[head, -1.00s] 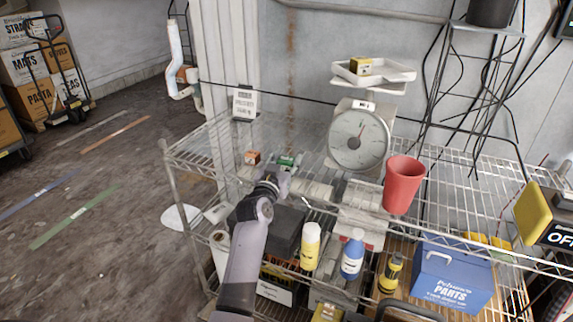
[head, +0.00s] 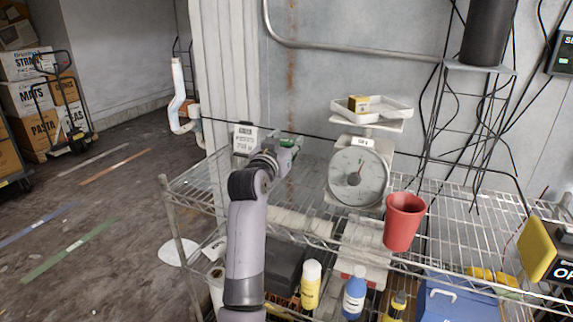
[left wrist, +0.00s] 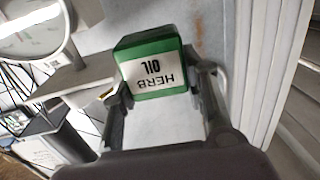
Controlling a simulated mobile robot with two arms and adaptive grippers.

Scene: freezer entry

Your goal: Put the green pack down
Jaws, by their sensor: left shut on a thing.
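The green pack (head: 288,143) is in the jaws of my left gripper (head: 281,150), held up above the top wire shelf and left of the scale. In the left wrist view the green pack (left wrist: 153,62) shows a white label reading "HERB OIL", upside down. The fingers of my left gripper (left wrist: 163,92) are on either side of it. In the head view the gripper and arm partly cover the pack. My right gripper is not in view.
The wire shelf (head: 205,180) has free room at its left end. A label card (head: 244,138) stands behind the arm.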

